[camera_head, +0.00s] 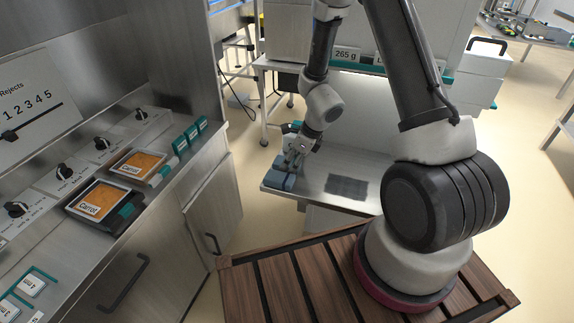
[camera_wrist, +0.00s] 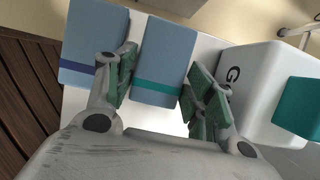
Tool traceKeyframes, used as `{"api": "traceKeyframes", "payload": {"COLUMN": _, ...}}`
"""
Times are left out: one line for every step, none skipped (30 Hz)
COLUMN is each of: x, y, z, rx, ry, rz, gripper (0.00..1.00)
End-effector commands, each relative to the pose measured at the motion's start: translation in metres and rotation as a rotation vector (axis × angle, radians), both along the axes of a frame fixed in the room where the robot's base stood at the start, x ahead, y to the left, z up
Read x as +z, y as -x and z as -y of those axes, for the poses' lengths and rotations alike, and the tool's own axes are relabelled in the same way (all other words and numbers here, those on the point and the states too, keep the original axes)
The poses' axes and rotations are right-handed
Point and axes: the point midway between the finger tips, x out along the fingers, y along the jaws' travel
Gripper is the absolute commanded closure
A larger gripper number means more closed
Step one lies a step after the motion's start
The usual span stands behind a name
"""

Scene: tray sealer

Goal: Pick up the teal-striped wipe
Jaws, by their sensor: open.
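The teal-striped wipe (camera_wrist: 163,60) is a blue-grey folded block with a teal band, centred in the wrist view. My gripper (camera_wrist: 160,90) is open, with one green-padded finger on each side of this wipe. Whether the pads touch it I cannot tell. A second blue-grey wipe with a dark blue stripe (camera_wrist: 92,40) lies just to its left, close to the left finger. In the head view my gripper (camera_head: 294,158) is low over the left end of the steel shelf, by the blue-grey wipes (camera_head: 279,180), whose stripes are too small to tell apart there.
A white container marked G (camera_wrist: 262,85) with a teal part stands right of the right finger. A dark grey patch (camera_head: 347,187) lies on the steel shelf (camera_head: 315,197). The sealer counter with carrot trays (camera_head: 138,163) is at left.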

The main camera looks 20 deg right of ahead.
Motion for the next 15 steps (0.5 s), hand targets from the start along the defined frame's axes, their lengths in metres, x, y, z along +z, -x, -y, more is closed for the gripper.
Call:
{"api": "traceKeyframes", "payload": {"x": -0.0010, "y": -0.0003, "z": -0.0003, "rx": 0.000, "ry": 0.000, "rz": 0.000, "gripper": 0.46}}
{"api": "traceKeyframes", "payload": {"x": -0.0011, "y": -0.0004, "z": -0.0004, "rx": 0.000, "ry": 0.000, "rz": 0.000, "gripper": 0.46}}
{"api": "traceKeyframes", "payload": {"x": -0.0009, "y": -0.0005, "z": -0.0004, "rx": 0.001, "ry": 0.001, "rz": 0.001, "gripper": 0.46}}
{"api": "traceKeyframes", "payload": {"x": -0.0008, "y": -0.0004, "z": -0.0004, "rx": 0.001, "ry": 0.001, "rz": 0.001, "gripper": 0.46}}
{"api": "traceKeyframes", "payload": {"x": -0.0008, "y": -0.0004, "z": -0.0004, "rx": 0.001, "ry": 0.000, "rz": 0.000, "gripper": 0.46}}
{"api": "traceKeyframes", "payload": {"x": -0.0006, "y": -0.0004, "z": -0.0004, "rx": 0.001, "ry": 0.000, "rz": 0.000, "gripper": 0.46}}
{"api": "traceKeyframes", "payload": {"x": -0.0006, "y": -0.0004, "z": -0.0004, "rx": 0.001, "ry": 0.000, "rz": 0.000, "gripper": 0.52}}
{"api": "traceKeyframes", "payload": {"x": -0.0006, "y": -0.0004, "z": -0.0004, "rx": 0.001, "ry": 0.000, "rz": 0.000, "gripper": 0.57}}
{"api": "traceKeyframes", "payload": {"x": -0.0005, "y": -0.0004, "z": -0.0004, "rx": 0.001, "ry": 0.000, "rz": 0.000, "gripper": 0.65}}
{"api": "traceKeyframes", "payload": {"x": -0.0005, "y": -0.0004, "z": -0.0004, "rx": 0.001, "ry": 0.000, "rz": 0.000, "gripper": 0.70}}
{"api": "traceKeyframes", "payload": {"x": -0.0005, "y": -0.0004, "z": -0.0004, "rx": 0.001, "ry": 0.000, "rz": 0.000, "gripper": 0.72}}
{"api": "traceKeyframes", "payload": {"x": -0.0004, "y": -0.0004, "z": -0.0004, "rx": 0.001, "ry": 0.000, "rz": 0.000, "gripper": 0.72}}
{"api": "traceKeyframes", "payload": {"x": -0.0004, "y": -0.0004, "z": -0.0004, "rx": 0.001, "ry": -0.001, "rz": 0.001, "gripper": 0.72}}
{"api": "traceKeyframes", "payload": {"x": -0.0004, "y": -0.0004, "z": -0.0004, "rx": 0.001, "ry": -0.001, "rz": 0.001, "gripper": 0.72}}
{"api": "traceKeyframes", "payload": {"x": -0.0004, "y": -0.0004, "z": -0.0004, "rx": 0.001, "ry": -0.001, "rz": 0.001, "gripper": 0.72}}
